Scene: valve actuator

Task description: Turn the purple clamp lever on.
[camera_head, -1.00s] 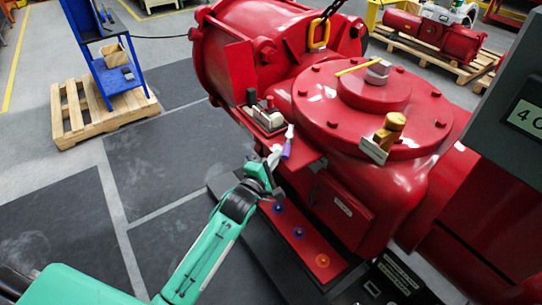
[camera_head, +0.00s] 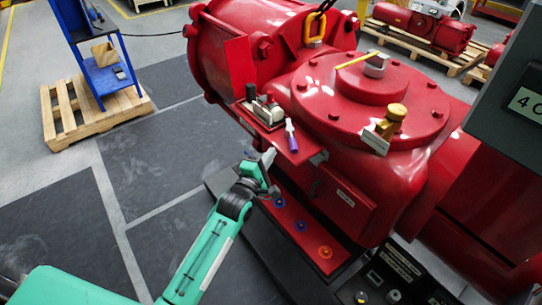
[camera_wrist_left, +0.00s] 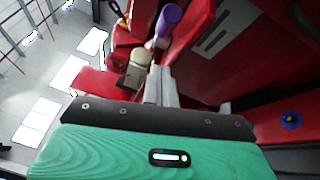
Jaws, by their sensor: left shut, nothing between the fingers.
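The purple clamp lever (camera_head: 291,138) stands on a red shelf of the valve actuator, its white end up and its purple part below. In the left wrist view the purple lever (camera_wrist_left: 168,20) shows just beyond the fingertips. My left gripper (camera_head: 268,158) is shut and empty, left of and a little below the lever in the head view, with a visible gap between them. The gripper's fingers also show in the left wrist view (camera_wrist_left: 160,82). My right gripper does not show.
A grey clamp device (camera_head: 266,109) sits beside the lever on the shelf. Blue and orange knobs, such as the orange one (camera_head: 325,252), line the red panel below. A brass-coloured cap (camera_head: 395,113) stands on the red housing. Dark floor mats (camera_head: 160,155) lie clear at left.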

